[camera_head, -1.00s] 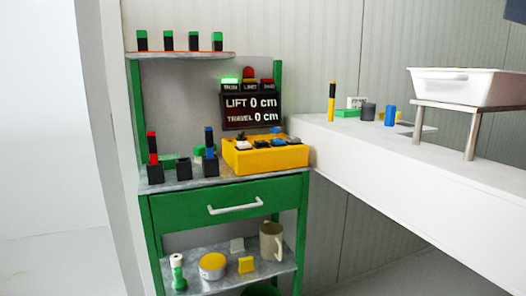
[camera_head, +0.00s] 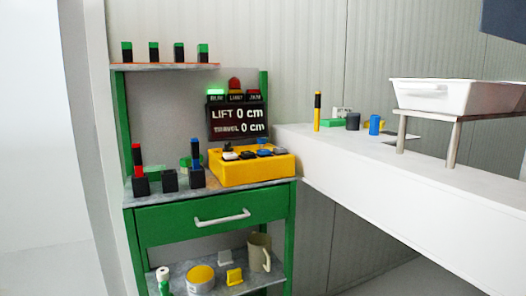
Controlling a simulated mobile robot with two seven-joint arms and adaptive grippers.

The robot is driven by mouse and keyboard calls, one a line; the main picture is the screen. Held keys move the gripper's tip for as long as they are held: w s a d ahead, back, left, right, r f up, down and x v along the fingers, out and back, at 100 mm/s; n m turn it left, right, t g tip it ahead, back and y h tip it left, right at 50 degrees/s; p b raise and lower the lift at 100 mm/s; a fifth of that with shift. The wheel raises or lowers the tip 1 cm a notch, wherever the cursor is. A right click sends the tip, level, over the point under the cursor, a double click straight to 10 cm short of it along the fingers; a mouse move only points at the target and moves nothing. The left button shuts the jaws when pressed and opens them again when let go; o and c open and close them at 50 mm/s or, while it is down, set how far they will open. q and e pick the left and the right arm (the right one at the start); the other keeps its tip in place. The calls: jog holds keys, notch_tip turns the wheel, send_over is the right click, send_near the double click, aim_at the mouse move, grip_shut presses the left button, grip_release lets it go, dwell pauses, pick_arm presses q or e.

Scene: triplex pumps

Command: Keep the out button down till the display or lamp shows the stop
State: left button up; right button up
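A yellow control box (camera_head: 252,170) with several buttons on top (camera_head: 248,153) stands on the right of the green cart's upper shelf. Which button is the out button is too small to read. Behind it a dark display (camera_head: 237,122) reads LIFT 0 cm and TRAVEL 0 cm. Above the display is a row of lamps; the green lamp (camera_head: 215,92) on the left is lit. A red dome (camera_head: 234,84) sits over the row. Neither of my grippers is in view.
The green cart (camera_head: 210,219) has a drawer with a white handle. Black holders (camera_head: 170,180) stand left of the box. A white counter (camera_head: 400,185) runs right, bearing a white basin (camera_head: 455,96) on a stand. A mug (camera_head: 260,252) stands on the lower shelf.

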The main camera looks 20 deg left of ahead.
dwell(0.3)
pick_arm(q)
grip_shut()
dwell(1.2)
